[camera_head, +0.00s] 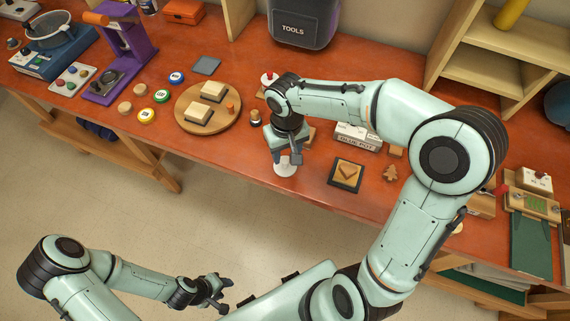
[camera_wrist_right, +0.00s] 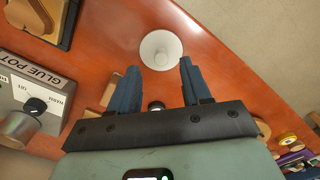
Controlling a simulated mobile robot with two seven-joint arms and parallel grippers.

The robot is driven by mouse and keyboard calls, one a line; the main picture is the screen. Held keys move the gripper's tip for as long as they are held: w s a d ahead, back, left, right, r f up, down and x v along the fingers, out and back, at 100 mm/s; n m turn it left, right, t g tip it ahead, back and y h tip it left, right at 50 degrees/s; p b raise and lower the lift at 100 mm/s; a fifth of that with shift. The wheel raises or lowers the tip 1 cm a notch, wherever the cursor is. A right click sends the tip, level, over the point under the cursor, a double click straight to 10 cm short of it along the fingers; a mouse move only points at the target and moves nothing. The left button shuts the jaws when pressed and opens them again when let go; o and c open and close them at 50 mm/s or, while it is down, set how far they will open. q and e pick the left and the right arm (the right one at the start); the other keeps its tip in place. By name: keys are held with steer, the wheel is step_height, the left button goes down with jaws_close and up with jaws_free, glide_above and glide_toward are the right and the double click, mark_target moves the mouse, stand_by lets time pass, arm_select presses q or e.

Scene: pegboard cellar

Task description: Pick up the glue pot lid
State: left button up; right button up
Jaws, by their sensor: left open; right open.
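A white round piece with a raised centre, which looks like the glue pot lid (camera_head: 285,167), is at the table's front edge. In the right wrist view this lid (camera_wrist_right: 160,48) sits just beyond and between the fingertips, with the red tabletop around it. My right gripper (camera_head: 286,157) points down over it, open and empty; its two dark blue fingers (camera_wrist_right: 159,68) stand apart. In the head view the gripper partly hides the lid. The glue pot unit (camera_head: 357,138), labelled GLUE POT, stands to the right, partly behind my arm. My left gripper (camera_head: 220,291) is open and empty, away from the table.
A round wooden board (camera_head: 208,107) with pale blocks lies left of my right gripper. A dark square tray (camera_head: 346,174) with a wooden piece lies to the right. A purple press (camera_head: 115,55) stands further left. A dark TOOLS bin (camera_head: 303,22) stands behind.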

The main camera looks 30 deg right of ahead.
mark_target(285, 161)
steer(key=f, duration=0.5)
steer(key=shift+w, duration=0.25)
jaws_close()
